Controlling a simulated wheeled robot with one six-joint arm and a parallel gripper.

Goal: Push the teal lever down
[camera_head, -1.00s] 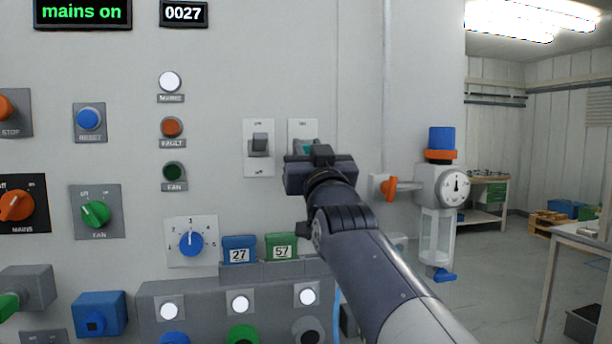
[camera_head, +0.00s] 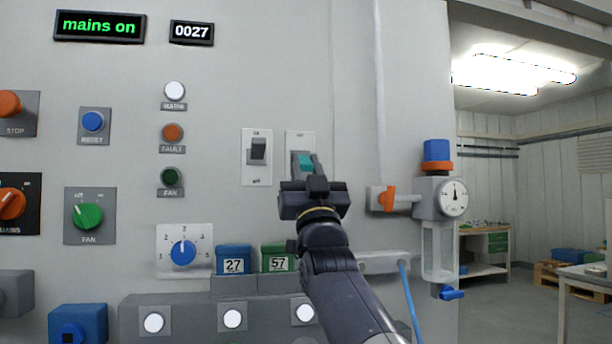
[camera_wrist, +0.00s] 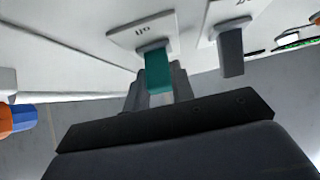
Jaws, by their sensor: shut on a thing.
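The teal lever (camera_head: 305,162) stands out from a white switch plate (camera_head: 300,139) on the grey wall panel. My gripper (camera_head: 304,166) reaches up to it from below, with its fingers around the lever. In the wrist view the teal lever (camera_wrist: 157,70) lies between the two grey fingers (camera_wrist: 157,92), and they are shut on it. The dark gripper body hides the lower part of the plate in the head view.
A dark grey lever (camera_head: 258,150) on its own plate is close on the left. An orange-handled valve (camera_head: 388,198) with a gauge (camera_head: 453,197) juts out on the right. Boxes numbered 27 (camera_head: 234,260) and 57 (camera_head: 279,259) sit on a ledge below.

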